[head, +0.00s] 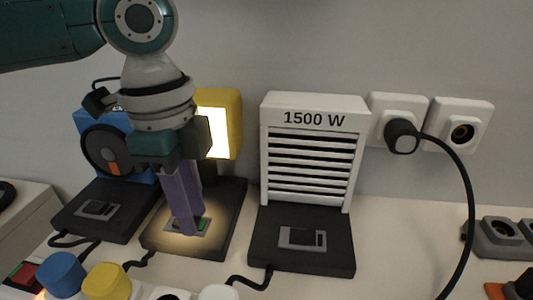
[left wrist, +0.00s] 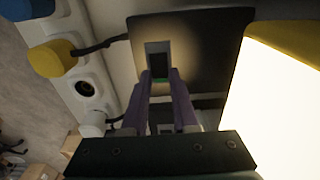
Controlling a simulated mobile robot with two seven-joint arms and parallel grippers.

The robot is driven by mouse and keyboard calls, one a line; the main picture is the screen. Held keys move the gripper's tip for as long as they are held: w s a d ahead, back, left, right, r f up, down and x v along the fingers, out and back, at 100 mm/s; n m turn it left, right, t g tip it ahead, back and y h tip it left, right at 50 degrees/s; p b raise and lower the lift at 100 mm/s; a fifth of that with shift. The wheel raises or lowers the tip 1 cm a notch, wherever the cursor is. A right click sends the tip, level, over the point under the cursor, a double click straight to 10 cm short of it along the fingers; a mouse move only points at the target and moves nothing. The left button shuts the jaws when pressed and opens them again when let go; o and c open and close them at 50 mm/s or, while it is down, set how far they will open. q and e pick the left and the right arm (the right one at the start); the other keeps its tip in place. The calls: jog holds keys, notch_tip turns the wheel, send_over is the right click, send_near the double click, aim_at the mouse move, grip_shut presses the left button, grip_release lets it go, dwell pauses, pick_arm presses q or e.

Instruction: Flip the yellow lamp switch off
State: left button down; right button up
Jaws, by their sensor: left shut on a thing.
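The yellow lamp (head: 222,125) stands on a black base and is lit; its bright panel also shows in the left wrist view (left wrist: 275,105). Its switch (head: 203,224) is set in a grey plate on the base, with a green part showing. In the left wrist view the switch (left wrist: 160,66) lies at the fingertips. My left gripper (head: 188,228) points down at the base, its purple fingers shut on the switch. The fingers hide part of the switch in the head view. My right gripper is not in view.
A white 1500 W heater (head: 315,150) stands to the right with its own switch (head: 303,238). A blue fan-like device (head: 108,150) is to the left. A black plug (head: 401,136) with a hanging cable sits in a wall socket. Blue (head: 61,275) and yellow (head: 106,282) plugs are in front.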

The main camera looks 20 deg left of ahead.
pick_arm(q)
jog(key=shift+s+a+r+h+p, duration=0.15)
jog(key=shift+a+r+h+p, duration=0.15)
jog(key=shift+h+p, duration=0.2)
jog(key=shift+f+h, duration=0.15)
jog(key=shift+h, duration=0.55)
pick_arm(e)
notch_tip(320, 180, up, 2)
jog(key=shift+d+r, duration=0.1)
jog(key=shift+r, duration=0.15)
pick_arm(q)
jog(key=c, duration=0.7)
grip_release()
jog(key=shift+t, duration=0.3)
jog(key=p+v, duration=0.2)
jog(key=v, duration=0.8)
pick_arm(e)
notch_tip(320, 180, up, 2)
